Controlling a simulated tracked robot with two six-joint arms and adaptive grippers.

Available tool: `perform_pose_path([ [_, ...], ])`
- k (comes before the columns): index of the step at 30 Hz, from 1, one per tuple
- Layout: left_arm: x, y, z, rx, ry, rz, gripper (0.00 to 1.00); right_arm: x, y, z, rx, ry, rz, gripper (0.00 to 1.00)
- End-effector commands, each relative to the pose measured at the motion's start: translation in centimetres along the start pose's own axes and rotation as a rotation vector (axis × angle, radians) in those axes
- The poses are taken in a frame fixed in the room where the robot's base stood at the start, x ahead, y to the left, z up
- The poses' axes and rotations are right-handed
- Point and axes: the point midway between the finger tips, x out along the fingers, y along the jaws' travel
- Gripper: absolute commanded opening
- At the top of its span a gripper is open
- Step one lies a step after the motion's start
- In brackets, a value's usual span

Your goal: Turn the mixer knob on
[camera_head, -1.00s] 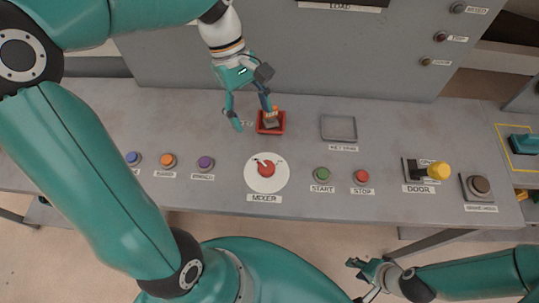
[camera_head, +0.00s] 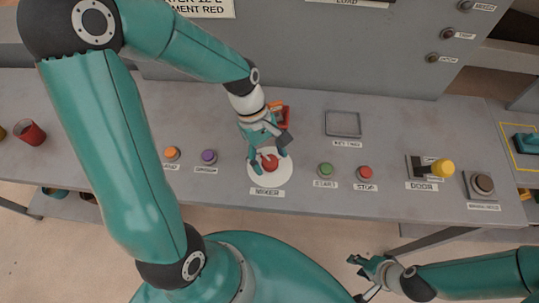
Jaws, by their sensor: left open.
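The mixer knob (camera_head: 270,162) is a red knob on a round white dial plate (camera_head: 273,179), above a label reading MIXER. My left gripper (camera_head: 268,165) is open over the dial, with its fingertips on either side of the red knob. Whether the fingers touch the knob cannot be told. The upper part of the dial is hidden behind the gripper. My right gripper (camera_head: 365,276) is at the lower right, in front of the table and away from the dial; its fingers look apart.
A red tray (camera_head: 286,117) with an orange item lies just behind the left gripper. Green start (camera_head: 325,170) and red stop (camera_head: 365,173) buttons stand right of the dial, purple (camera_head: 209,156) and orange (camera_head: 172,153) buttons left. A door lever (camera_head: 441,169) is further right.

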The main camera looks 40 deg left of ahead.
Motion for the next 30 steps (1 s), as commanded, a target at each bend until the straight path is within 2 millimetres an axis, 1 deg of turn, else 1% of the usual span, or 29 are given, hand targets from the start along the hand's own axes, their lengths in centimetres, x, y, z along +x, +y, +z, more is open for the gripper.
perform_pose_path([
  [6,0.01,-0.01,-0.01,0.000,0.000,0.000,0.67,0.00,0.00,0.00,0.000,0.000,0.000,0.39],
  [8,0.00,-0.01,-0.01,0.000,0.000,0.000,0.57,0.00,0.00,0.00,0.000,0.000,0.000,0.39],
  [15,-0.02,0.00,-0.01,0.000,0.000,0.000,0.17,0.00,0.00,0.00,0.000,0.000,0.000,0.39],
  [17,-0.02,0.01,-0.02,0.000,0.000,0.000,0.08,0.00,0.00,0.01,0.000,0.000,0.000,0.39],
  [23,-0.04,0.04,-0.01,0.009,0.000,-0.003,0.08,-0.03,-0.01,0.00,0.000,0.000,0.000,0.39],
  [30,-0.09,0.16,0.00,0.080,0.001,-0.031,0.08,-0.20,-0.07,0.00,0.000,0.000,0.000,0.39],
])
